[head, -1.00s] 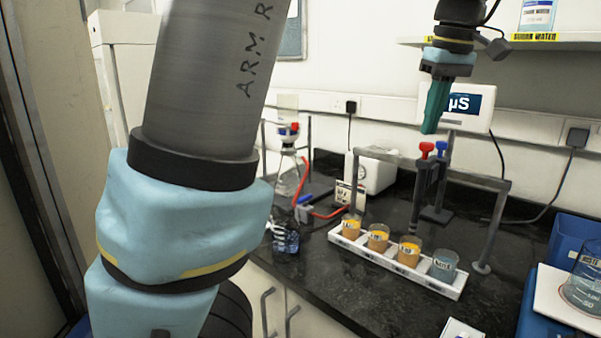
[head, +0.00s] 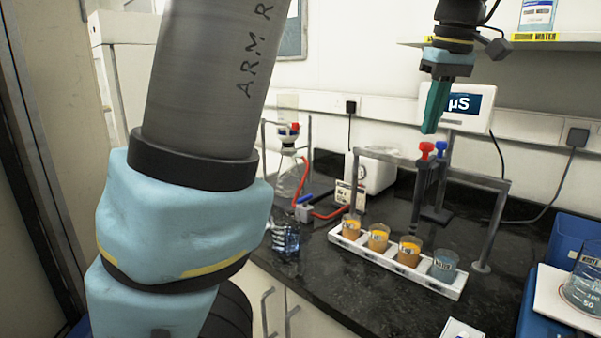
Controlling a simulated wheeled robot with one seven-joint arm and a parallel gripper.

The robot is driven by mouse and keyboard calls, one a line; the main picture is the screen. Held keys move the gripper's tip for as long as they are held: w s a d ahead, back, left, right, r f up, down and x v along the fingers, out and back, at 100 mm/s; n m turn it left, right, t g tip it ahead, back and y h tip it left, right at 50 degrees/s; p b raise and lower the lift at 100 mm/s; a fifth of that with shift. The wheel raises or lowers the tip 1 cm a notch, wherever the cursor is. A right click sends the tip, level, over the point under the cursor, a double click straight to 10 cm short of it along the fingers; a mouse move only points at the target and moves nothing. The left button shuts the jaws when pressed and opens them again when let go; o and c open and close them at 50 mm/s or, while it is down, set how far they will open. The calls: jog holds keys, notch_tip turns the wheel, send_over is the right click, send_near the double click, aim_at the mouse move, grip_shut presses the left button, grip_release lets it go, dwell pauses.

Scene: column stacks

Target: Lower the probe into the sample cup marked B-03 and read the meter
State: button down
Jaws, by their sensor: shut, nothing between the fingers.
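My gripper (head: 434,107) has teal fingers pointing down and is shut and empty. It hangs in the air above the rack area, in front of the meter (head: 466,106), which shows "µS" and no readable number. Below the gripper, a probe with a red knob (head: 426,148) hangs from a grey frame (head: 480,182), apart from the gripper. A blue knob (head: 441,147) stands just right of it. A white rack (head: 346,243) holds several cups in a row: orange ones (head: 378,238) and a grey-blue one (head: 444,264) at the right end. I cannot read which cup is B-03.
A flask stand (head: 288,150) with a red tube is at the back left. A white box with a gauge (head: 376,174) stands behind the rack. A waste beaker (head: 583,285) and blue trays are at the right.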

aim_at(430, 144)
jog(key=shift+f, duration=0.1)
jog(key=shift+f+b, duration=2.15)
jog(key=shift+f, duration=1.15)
jog(key=shift+r+p, duration=3.3)
jog(key=shift+r, duration=0.35)
jog(key=shift+a+f, duration=0.1)
jog(key=shift+f, duration=0.05)
jog(key=w+a+f+m, duration=0.1)
jog(key=w+a+f, duration=0.1)
jog(key=a+f, duration=0.5)
jog(key=w+a+f+m, duration=0.1)
jog(key=w+a+f, duration=0.1)
jog(key=a+f, duration=0.5)
jog(key=s+a+f+m, duration=0.1)
jog(key=s+a+f, duration=0.3)
jog(key=a, duration=0.4)
jog(key=s+a+f+m, duration=0.1)
jog(key=s+a+f, duration=0.2)
jog(key=a, duration=0.5)
jog(key=shift+s+f+m+g+h, duration=0.3)
jog(key=shift+s+f+h, duration=0.1)
jog(key=shift+f, duration=0.35)
